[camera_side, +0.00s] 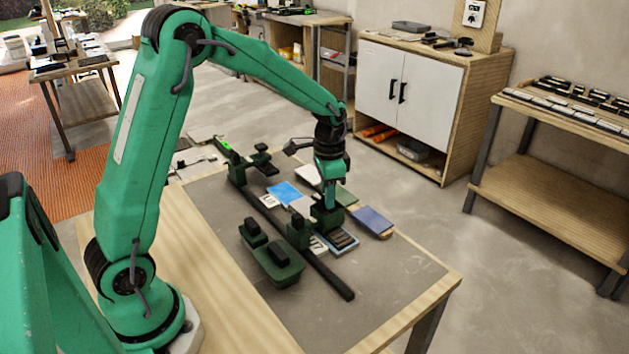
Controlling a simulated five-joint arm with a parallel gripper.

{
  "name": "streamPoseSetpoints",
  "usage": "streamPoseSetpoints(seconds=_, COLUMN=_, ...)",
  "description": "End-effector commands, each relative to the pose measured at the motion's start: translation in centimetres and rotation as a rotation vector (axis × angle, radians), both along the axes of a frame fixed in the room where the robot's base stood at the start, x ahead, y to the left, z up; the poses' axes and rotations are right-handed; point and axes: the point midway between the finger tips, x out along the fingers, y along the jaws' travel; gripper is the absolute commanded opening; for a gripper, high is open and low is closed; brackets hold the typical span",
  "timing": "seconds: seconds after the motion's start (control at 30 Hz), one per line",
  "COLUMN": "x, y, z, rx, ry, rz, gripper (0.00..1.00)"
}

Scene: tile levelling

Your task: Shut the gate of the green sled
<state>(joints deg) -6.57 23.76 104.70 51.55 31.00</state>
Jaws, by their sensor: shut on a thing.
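A dark rail (328,280) runs across the grey work mat. A dark green sled (272,262) with black blocks on top sits at the rail's near side, and a green block (299,234) beside it straddles the rail. My gripper (328,205) points down just beyond the rail, shut on a dark green part (326,216). I cannot tell whether that part is the gate, as the fingers and the small size hide its shape. A second dark green carriage (238,173) stands near the rail's far end.
Flat tiles lie around the gripper: a blue one (284,193), a dark blue one (373,221) and a grey-blue framed one (342,242). Bare mat (385,275) is free at the right front. A white cabinet (405,95) stands behind.

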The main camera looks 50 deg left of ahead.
Motion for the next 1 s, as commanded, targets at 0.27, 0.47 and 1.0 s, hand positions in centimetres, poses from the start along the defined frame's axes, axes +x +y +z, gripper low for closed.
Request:
streamPoseSetpoints(seconds=0.27, x=0.00, y=0.01, z=0.09, rx=0.000, ry=0.000, rz=0.263, gripper=0.05)
streamPoseSetpoints(seconds=0.47, x=0.00, y=0.01, z=0.10, rx=0.000, ry=-0.001, rz=0.452, gripper=0.05)
streamPoseSetpoints(seconds=1.0, x=0.00, y=0.01, z=0.12, rx=0.000, ry=-0.001, rz=0.957, gripper=0.05)
